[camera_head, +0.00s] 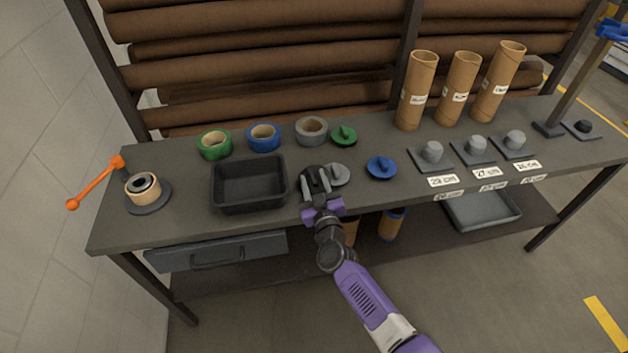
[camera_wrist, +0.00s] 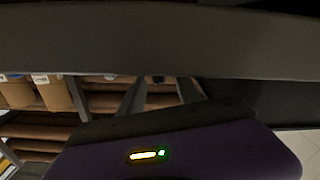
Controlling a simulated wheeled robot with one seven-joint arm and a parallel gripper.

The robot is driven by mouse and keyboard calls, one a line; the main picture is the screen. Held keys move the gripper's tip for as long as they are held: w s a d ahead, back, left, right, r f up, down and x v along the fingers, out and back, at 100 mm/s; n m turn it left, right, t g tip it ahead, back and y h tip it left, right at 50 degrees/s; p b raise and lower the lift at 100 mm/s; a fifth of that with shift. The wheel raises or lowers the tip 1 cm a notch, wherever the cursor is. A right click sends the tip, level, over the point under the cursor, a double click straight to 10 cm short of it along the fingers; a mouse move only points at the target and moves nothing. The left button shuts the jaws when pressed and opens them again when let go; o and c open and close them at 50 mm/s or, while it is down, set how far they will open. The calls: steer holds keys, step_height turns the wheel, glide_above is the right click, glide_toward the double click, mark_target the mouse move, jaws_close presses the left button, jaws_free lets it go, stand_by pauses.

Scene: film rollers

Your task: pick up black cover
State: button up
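The black cover (camera_head: 314,172) is a dark round disc on the table, left of the grey cover and partly hidden by my gripper. My gripper (camera_head: 315,183) is at the cover, its two grey fingers apart over the near part of the disc. In the wrist view, the fingers (camera_wrist: 160,88) also stand apart, with a small dark shape between them. I cannot tell whether they touch the cover.
A grey cover (camera_head: 338,174) lies close right of my gripper, with blue (camera_head: 382,167) and green (camera_head: 344,135) covers beyond. A black tray (camera_head: 249,206) stands to the left. Tape rolls and tall cardboard tubes (camera_head: 418,90) stand farther back.

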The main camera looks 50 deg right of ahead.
mark_target(312, 174)
steer(key=shift+x, duration=1.3)
jaws_close()
step_height(312, 174, up, 10)
steer(key=p, duration=0.7)
